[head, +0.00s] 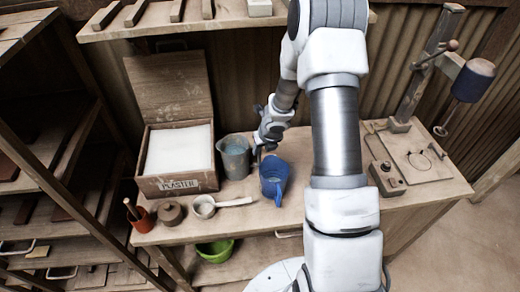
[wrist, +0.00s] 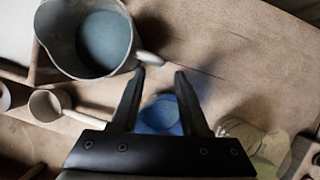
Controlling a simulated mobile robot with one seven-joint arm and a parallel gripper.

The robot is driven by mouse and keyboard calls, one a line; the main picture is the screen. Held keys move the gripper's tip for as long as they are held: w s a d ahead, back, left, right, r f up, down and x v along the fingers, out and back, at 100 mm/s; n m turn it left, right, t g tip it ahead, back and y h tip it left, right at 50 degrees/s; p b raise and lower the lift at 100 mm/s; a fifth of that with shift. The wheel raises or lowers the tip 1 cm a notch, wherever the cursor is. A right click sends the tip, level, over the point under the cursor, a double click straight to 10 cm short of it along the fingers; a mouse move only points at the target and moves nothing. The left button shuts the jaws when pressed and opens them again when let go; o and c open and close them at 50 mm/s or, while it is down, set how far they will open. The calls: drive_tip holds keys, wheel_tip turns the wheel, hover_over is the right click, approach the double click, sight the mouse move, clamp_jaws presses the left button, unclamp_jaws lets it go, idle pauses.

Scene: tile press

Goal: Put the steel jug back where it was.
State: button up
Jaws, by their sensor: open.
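The steel jug (head: 235,160) stands upright on the bench, just right of the plaster box; in the wrist view the jug (wrist: 65,38) shows from above, with something blue-grey inside. Its handle (wrist: 150,58) points toward my gripper. My gripper (wrist: 160,73) is open, its fingers apart with nothing held between them; one fingertip lies close to the handle end, and I cannot tell whether they touch. In the head view my gripper (head: 263,152) is just right of the steel jug and behind a blue jug (head: 273,182).
An open plaster box (head: 178,185) stands to the left. A small pan (head: 205,207), a brown lidded pot (head: 170,213) and an orange pot (head: 142,220) line the front left. A press (head: 410,160) stands at right. A shelf (head: 215,25) hangs above.

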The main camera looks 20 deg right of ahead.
drive_tip(key=s+d+r+m+t+h+p, duration=0.15)
drive_tip(key=s+r+m, duration=0.25)
drive_tip(key=r+m, duration=0.75)
drive_tip(key=s+d+r+m+h+p, duration=0.1)
drive_tip(key=s+r+m+h, duration=0.4)
drive_tip(key=r, duration=1.1)
drive_tip(key=s+a+r+m+y, duration=0.2)
drive_tip(key=s+a+r+m, duration=0.15)
drive_tip(key=s+m, duration=0.35)
drive_tip(key=s+a+r+m+y, duration=0.2)
drive_tip(key=s+a+m, duration=0.2)
drive_tip(key=s+m, duration=0.25)
drive_tip(key=s+a+r+m+y, duration=0.2)
drive_tip(key=s+a+r+m, duration=0.1)
drive_tip(key=s+m, duration=0.35)
wheel_tip(320, 180, down, 7)
drive_tip(key=b, duration=0.7)
drive_tip(key=shift+w+a, duration=0.2)
drive_tip(key=shift+w, duration=0.05)
